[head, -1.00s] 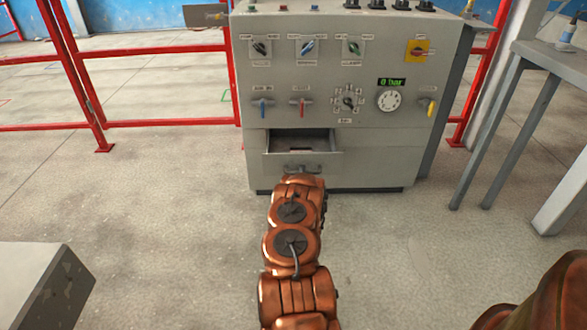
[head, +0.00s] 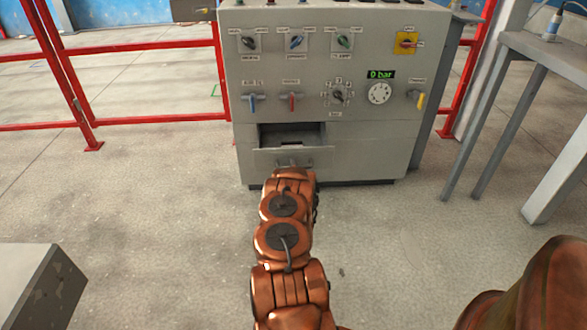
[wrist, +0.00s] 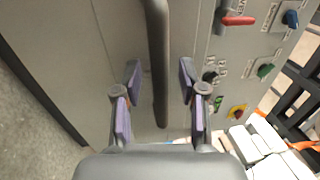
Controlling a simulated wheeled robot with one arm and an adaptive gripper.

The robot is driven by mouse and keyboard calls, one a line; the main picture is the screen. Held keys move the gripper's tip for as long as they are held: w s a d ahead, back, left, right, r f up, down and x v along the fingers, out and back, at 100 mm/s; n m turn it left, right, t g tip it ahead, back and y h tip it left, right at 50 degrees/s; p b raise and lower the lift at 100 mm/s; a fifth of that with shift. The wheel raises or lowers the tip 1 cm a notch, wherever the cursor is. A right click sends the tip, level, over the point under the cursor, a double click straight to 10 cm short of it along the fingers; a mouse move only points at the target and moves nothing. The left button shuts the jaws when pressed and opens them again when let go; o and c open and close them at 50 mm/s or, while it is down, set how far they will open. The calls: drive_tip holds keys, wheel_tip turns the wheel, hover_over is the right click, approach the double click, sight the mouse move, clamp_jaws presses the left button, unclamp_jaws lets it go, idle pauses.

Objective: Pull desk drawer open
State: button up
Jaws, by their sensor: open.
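The grey desk (head: 340,150) is a control cabinet with a drawer (head: 292,157) low on its front, left of centre. The drawer stands partly out, and its dark inside shows above the front panel. Its handle (head: 296,163) is on that panel, partly hidden by my arm in the head view. In the wrist view the dark handle bar (wrist: 158,60) runs between the two purple-padded fingers of my gripper (wrist: 160,82). The fingers are open, with a gap on both sides of the bar. In the head view my gripper is mostly hidden by my arm.
Several knobs, a red lever (head: 292,102) and a dial (head: 380,93) sit on the desk front above the drawer. A grey table (head: 530,45) stands at the right. Red rails (head: 150,121) run behind at left. The floor before the desk is clear.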

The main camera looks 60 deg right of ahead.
drive_tip(key=v, duration=1.2)
idle(0.4)
